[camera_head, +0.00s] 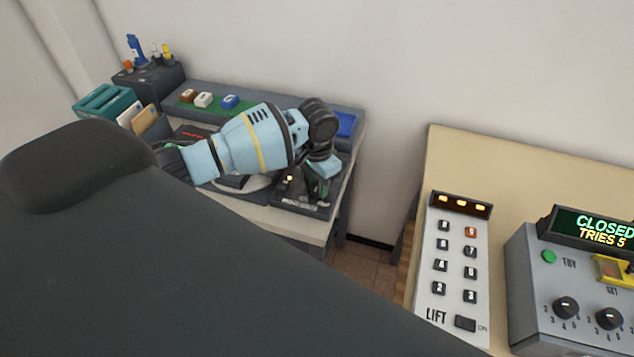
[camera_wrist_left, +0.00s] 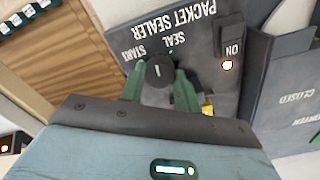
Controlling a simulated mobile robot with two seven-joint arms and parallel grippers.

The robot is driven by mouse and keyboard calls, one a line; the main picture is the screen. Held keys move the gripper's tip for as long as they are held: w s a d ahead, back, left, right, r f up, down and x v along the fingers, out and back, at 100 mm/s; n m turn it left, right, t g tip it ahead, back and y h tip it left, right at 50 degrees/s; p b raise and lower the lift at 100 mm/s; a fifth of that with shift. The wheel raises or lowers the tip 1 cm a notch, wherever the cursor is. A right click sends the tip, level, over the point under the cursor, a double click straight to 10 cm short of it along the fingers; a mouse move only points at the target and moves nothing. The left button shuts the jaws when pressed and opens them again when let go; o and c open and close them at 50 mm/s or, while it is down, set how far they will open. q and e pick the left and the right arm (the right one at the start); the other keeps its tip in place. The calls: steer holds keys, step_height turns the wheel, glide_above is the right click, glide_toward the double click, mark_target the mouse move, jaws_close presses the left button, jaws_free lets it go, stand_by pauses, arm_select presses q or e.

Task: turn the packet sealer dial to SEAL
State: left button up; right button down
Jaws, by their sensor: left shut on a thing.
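The packet sealer (camera_head: 290,200) is a dark box on the bench at the back, with a small lit lamp. In the left wrist view its panel (camera_wrist_left: 205,75) carries the words PACKET SEALER, START, SEAL and ON, with a lit white lamp (camera_wrist_left: 228,65) by ON. The dark round dial (camera_wrist_left: 158,68) sits between the green fingers of my left gripper (camera_wrist_left: 160,85), which is shut on it. Its short white mark points up in this view, roughly between START and SEAL; the exact setting is unclear. In the head view my left gripper (camera_head: 320,188) reaches down onto the sealer, hiding the dial.
A lift keypad (camera_head: 453,260) and a grey box with dials (camera_head: 570,280), its display reading CLOSED, TRIES 5, stand on the right table. A gap separates the tables. Teal trays (camera_head: 105,102) and a dark holder with pens (camera_head: 148,80) are at the back left.

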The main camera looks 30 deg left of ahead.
arm_select(q)
steer(key=m, duration=0.4)
steer(key=shift+m, duration=0.3)
steer(key=m, duration=0.4)
steer(key=shift+m, duration=0.4)
steer(key=o, duration=0.9)
steer(key=shift+c, duration=0.2)
steer(key=shift+o, duration=0.6)
steer(key=shift+s, duration=0.1)
steer(key=shift+r, duration=0.1)
steer(key=shift+a+r, duration=0.1)
